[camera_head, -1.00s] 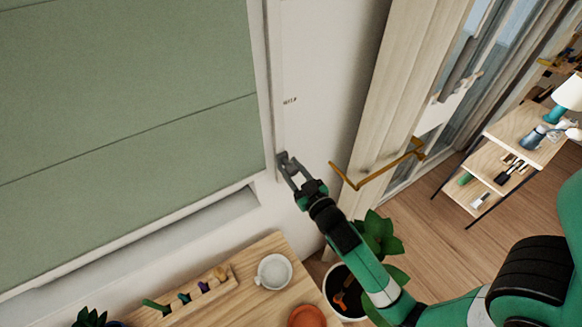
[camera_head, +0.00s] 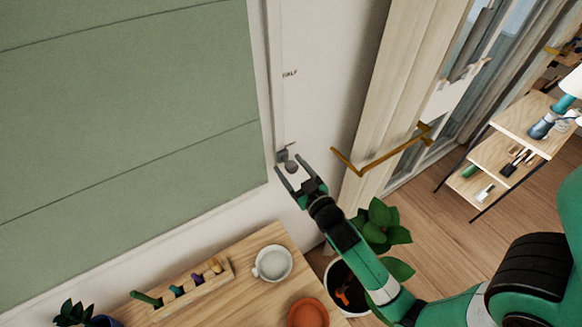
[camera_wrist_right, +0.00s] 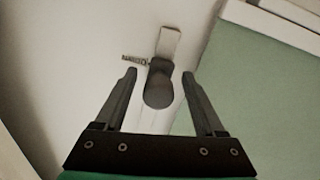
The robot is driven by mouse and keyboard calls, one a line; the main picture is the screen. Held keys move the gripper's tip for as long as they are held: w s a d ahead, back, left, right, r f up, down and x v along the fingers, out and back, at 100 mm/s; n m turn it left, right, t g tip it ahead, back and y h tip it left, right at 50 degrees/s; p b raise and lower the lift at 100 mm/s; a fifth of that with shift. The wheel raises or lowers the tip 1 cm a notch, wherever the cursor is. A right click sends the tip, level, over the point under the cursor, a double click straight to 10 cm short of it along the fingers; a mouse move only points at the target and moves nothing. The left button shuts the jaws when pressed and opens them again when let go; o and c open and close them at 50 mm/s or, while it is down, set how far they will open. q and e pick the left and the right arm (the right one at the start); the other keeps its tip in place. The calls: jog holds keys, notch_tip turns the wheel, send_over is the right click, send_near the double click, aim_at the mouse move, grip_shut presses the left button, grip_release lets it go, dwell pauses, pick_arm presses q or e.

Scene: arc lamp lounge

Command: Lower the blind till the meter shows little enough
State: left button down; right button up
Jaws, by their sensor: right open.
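The green blind (camera_head: 130,110) covers the window at left in the head view, its lower edge close to the white sill. A grey slider with a rounded knob (camera_head: 291,167) sits low on the pale vertical rail (camera_head: 272,60) beside it. My right gripper (camera_head: 288,163) is open at the slider. In the right wrist view the dark knob (camera_wrist_right: 158,88) lies between the two spread fingers (camera_wrist_right: 159,74), with gaps on both sides. A small wall mark reading HALF (camera_head: 290,73) is above the slider. I see no meter. My left gripper is out of view.
Below is a wooden table (camera_head: 225,295) with a white cup (camera_head: 272,263), a terracotta dish (camera_head: 308,314) and a peg rack (camera_head: 190,290).

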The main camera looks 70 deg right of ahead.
jog(key=b+v, duration=0.2)
jog(key=v, duration=0.9)
jog(key=shift+s+a+b, duration=0.2)
jog(key=shift+s+b, duration=0.05)
jog(key=shift+b, duration=0.05)
